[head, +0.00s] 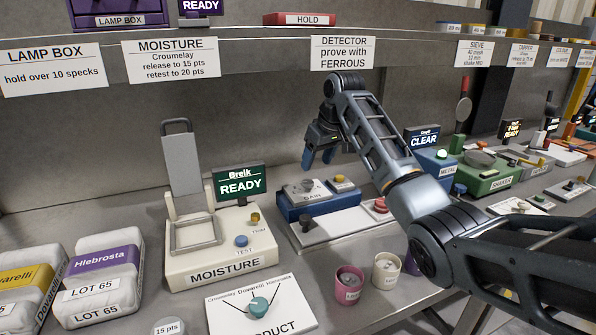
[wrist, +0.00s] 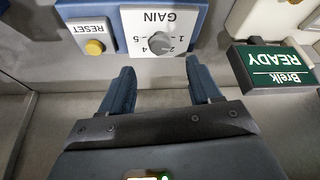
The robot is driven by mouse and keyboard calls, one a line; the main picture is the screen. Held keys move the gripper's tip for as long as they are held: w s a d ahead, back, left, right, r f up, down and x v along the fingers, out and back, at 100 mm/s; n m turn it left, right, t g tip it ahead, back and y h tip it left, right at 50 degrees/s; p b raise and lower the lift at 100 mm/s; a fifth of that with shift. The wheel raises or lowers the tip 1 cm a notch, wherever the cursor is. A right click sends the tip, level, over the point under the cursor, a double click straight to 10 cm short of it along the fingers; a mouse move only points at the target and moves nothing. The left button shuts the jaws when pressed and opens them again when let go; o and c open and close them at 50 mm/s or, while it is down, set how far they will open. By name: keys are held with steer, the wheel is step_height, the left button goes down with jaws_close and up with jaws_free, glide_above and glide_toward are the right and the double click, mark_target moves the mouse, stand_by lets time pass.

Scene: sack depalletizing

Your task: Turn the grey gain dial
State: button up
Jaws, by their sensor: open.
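The grey gain dial (wrist: 160,43) sits on a white plate marked GAIN with numbers around it, in the wrist view. In the head view the small dial (head: 307,184) shows on top of the blue detector box (head: 292,210). My gripper (wrist: 155,72) is open and empty, its two blue fingers pointing toward the box with the dial ahead and between their lines. In the head view my gripper (head: 317,160) hangs above and behind the box, apart from it. The dial's pointer direction is hard to make out.
A yellow reset button (wrist: 94,47) is beside the dial. The moisture meter (head: 215,262) and its green READY display (head: 240,182) stand to the left in the head view. A red button (head: 380,205) and small cups (head: 349,284) are nearby.

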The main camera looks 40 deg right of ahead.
mark_target(308, 182)
steer(key=shift+x, duration=3.85)
steer(key=shift+c, duration=0.4)
steer(key=c, duration=1)
steer(key=shift+o, duration=0.2)
steer(key=shift+m+p, duration=0.3)
steer(key=shift+p, duration=0.2)
steer(key=shift+w+a+r+m+h+p, duration=0.15)
steer(key=shift+m+h+p, duration=0.35)
steer(key=shift+m+p, duration=0.65)
steer(key=shift+a+m+g+h+p, duration=0.1)
steer(key=shift+m+g+h+p, duration=0.3)
steer(key=shift+m, duration=0.85)
steer(key=shift+a+m+g+h+p, duration=0.15)
steer(key=shift+m+h+p, duration=0.3)
steer(key=shift+m, duration=0.75)
steer(key=shift+d, duration=0.15)
